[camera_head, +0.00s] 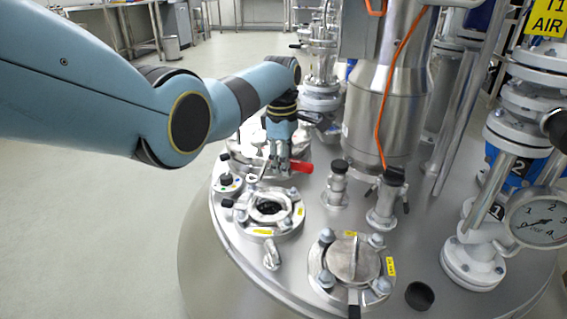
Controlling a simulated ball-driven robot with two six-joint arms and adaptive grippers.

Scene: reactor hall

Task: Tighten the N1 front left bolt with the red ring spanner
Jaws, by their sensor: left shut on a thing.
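My left gripper (281,166) is shut on the red ring spanner (302,168), above the reactor lid. The spanner's red handle sticks out to the right of the fingers, and a metal part shows to their left. The ring end is too small to make out clearly. Below stands an open flanged nozzle (250,222) with a dark opening and bolts around its rim. A second flanged nozzle (352,262) with a closed cover and several bolts is at the front right. The yellow labels are too small to read, so I cannot tell which nozzle is N1. My right gripper is not in view.
The round steel lid (305,240) carries short black-capped ports (338,182) and a black cap (419,295). A steel column (385,100) with an orange cable rises behind. A pressure gauge (540,222) and white-flanged pipes stand at right. Open floor lies left.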

